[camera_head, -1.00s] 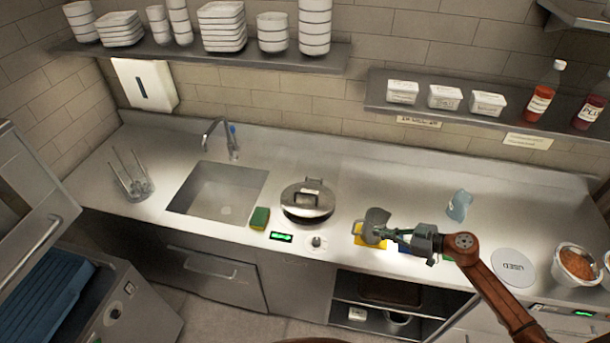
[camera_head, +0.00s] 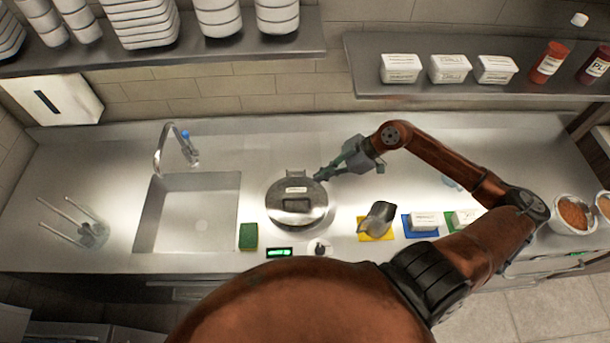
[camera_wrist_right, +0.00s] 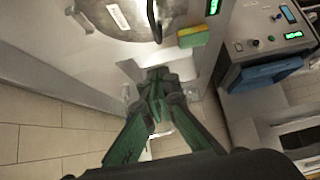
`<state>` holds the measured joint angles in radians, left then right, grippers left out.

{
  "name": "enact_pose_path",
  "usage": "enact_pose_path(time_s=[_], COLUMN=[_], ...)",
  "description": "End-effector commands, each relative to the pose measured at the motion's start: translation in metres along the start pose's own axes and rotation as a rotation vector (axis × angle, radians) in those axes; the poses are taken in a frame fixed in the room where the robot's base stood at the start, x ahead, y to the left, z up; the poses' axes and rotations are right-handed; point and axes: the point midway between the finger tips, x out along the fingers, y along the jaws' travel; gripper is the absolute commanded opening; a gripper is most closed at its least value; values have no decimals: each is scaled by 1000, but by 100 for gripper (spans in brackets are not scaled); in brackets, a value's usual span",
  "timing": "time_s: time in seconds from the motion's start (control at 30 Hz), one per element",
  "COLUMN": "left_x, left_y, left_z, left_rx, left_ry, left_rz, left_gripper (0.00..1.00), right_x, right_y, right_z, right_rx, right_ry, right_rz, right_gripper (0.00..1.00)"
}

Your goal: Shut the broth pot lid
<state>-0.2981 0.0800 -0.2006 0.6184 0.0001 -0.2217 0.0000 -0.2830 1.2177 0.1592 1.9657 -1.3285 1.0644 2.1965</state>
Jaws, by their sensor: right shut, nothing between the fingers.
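The broth pot (camera_head: 272,215) is set in the counter right of the sink. Its round metal lid (camera_head: 312,207) lies over it, with a dark handle and a white label on top. I cannot tell whether the lid is fully seated. In the right wrist view part of the lid (camera_wrist_right: 90,12) shows at the top, cut by the frame edge. My right gripper (camera_head: 320,178) is shut and empty, its tip beside the back right edge of the lid; contact is unclear. Its closed fingers also show in the wrist view (camera_wrist_right: 157,82). My left gripper is out of view.
A grey scoop (camera_head: 380,214) stands on a yellow mat (camera_head: 366,236) right of the pot. A sponge (camera_head: 248,238) lies left of the pot. A knob (camera_head: 319,248) and green display (camera_head: 279,253) sit in front. White tubs (camera_head: 424,221) stand farther right. A shelf (camera_head: 440,82) overhangs behind.

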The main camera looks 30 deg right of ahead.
Motion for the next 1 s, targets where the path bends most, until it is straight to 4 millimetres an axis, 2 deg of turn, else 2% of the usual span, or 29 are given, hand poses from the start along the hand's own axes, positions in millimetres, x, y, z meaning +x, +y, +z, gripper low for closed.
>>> enact_pose_path(time_s=[0.1,0.23,0.37,0.5,0.7,1.0], left_x=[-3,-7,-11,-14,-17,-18], left_y=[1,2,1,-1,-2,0], left_z=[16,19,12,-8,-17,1], left_rx=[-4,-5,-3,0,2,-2], left_ry=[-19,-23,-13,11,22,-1], left_rz=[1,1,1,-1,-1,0], left_gripper=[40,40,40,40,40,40], right_x=[16,43,70,96,114,121], right_y=[0,0,0,0,0,0], right_z=[-2,-3,-3,1,21,28], right_rx=[1,2,2,3,2,-1], right_ry=[6,8,8,5,3,2], right_rz=[1,0,1,0,0,0], right_gripper=[0,0,0,0,0,0])
